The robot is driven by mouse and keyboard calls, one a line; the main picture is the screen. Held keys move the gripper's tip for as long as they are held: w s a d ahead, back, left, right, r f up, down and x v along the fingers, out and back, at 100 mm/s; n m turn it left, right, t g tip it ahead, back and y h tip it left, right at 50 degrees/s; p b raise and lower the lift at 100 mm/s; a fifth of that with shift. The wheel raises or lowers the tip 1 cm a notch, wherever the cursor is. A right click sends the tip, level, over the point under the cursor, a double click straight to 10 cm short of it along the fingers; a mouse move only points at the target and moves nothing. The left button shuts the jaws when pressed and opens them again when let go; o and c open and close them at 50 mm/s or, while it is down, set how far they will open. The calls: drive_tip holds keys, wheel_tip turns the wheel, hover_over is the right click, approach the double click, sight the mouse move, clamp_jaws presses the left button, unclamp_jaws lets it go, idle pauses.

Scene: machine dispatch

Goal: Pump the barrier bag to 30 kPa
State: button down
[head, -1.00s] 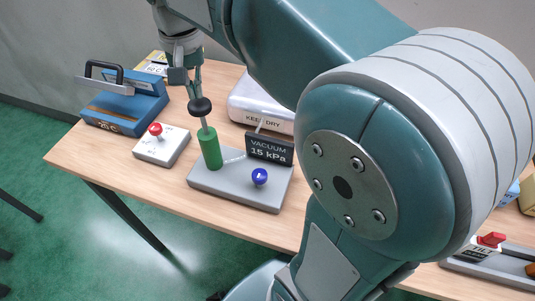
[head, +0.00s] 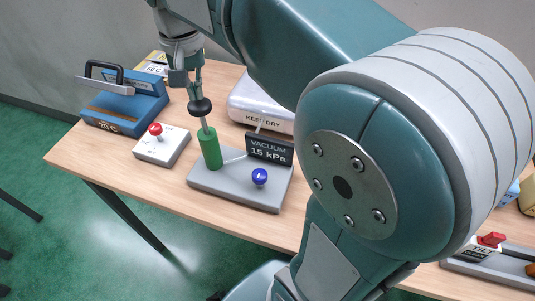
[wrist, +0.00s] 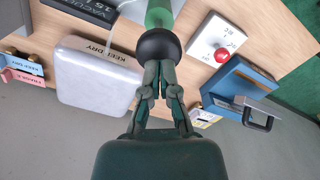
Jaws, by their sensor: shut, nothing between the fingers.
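The hand pump has a green cylinder (head: 209,149) on a grey base plate (head: 228,189), with a rod up to a black ball knob (head: 201,107). My gripper (head: 197,94) is shut just above the knob; in the wrist view its fingertips (wrist: 160,66) meet at the black knob (wrist: 158,45), with nothing held between them. A black display (head: 269,149) behind the base reads VACUUM 15 kPa. A blue knob (head: 260,176) sits on the base. The pale barrier bag (head: 258,104), labelled KEEP DRY, lies behind the display, with a thin tube by it.
A white box with a red button (head: 155,130) stands left of the pump. A blue sealer-like machine (head: 124,104) with a black handle is farther left. A TILT fixture (head: 485,247) with a red part is at the lower right. My arm hides much of the table's right side.

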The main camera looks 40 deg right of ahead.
sight(198, 102)
drive_tip(key=shift+f, duration=1.65)
drive_tip(key=shift+r, duration=3.55)
